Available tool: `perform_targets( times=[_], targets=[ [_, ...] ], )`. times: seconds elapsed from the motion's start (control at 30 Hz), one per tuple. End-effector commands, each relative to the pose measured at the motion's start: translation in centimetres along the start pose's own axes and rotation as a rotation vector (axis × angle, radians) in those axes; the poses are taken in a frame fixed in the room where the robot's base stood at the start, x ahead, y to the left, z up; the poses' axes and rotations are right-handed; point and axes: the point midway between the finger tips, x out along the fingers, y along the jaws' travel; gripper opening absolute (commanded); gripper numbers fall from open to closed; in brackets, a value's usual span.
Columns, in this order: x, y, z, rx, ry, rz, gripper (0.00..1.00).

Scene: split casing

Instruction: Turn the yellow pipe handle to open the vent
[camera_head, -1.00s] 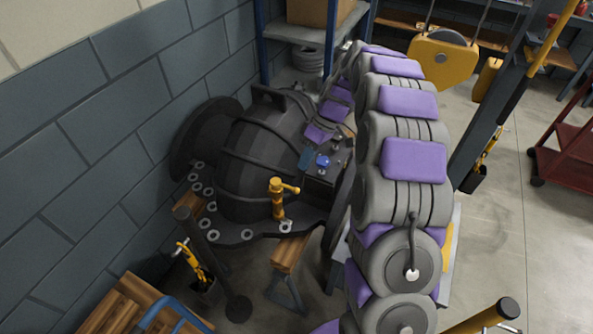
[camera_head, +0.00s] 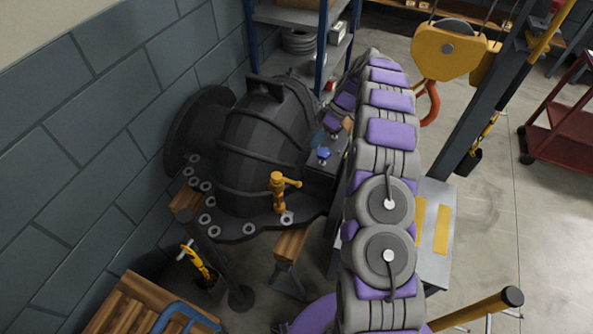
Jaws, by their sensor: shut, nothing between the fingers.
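A yellow upright fitting (camera_head: 278,194) with a short side lever (camera_head: 292,183) pointing right stands on the front flange of the dark casing (camera_head: 262,135). The far end of my arm is partly hidden, and I cannot make out my gripper's fingers. No part of my arm touches the yellow fitting in this view. I cannot see a vent opening.
A blue knob (camera_head: 323,153) sits on the casing's right side. A yellow hoist block (camera_head: 447,50) with an orange hook hangs at the upper right. A yellow bar (camera_head: 480,308) crosses the lower right. A red cart (camera_head: 562,130) stands far right.

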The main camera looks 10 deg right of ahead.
Motion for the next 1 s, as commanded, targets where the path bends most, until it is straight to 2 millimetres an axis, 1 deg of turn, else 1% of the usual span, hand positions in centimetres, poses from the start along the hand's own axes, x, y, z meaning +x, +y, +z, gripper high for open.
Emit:
perform_targets(
  times=[0.17,0.27,0.37,0.47,0.8,1.0],
  targets=[
    [0.0,0.1,0.2,0.002,0.002,-0.001,0.0],
    [0.7,-0.1,0.0,0.002,-0.001,-0.003,0.0],
    [2.0,-0.2,-0.1,0.003,-0.003,-0.005,0.0],
    [3.8,-0.2,-0.3,0.003,-0.004,-0.003,0.0],
    [10.5,0.0,0.1,0.003,-0.003,-0.004,0.0],
    [11.3,-1.7,0.3,0.004,0.0,-0.003,0.0]
  ],
)
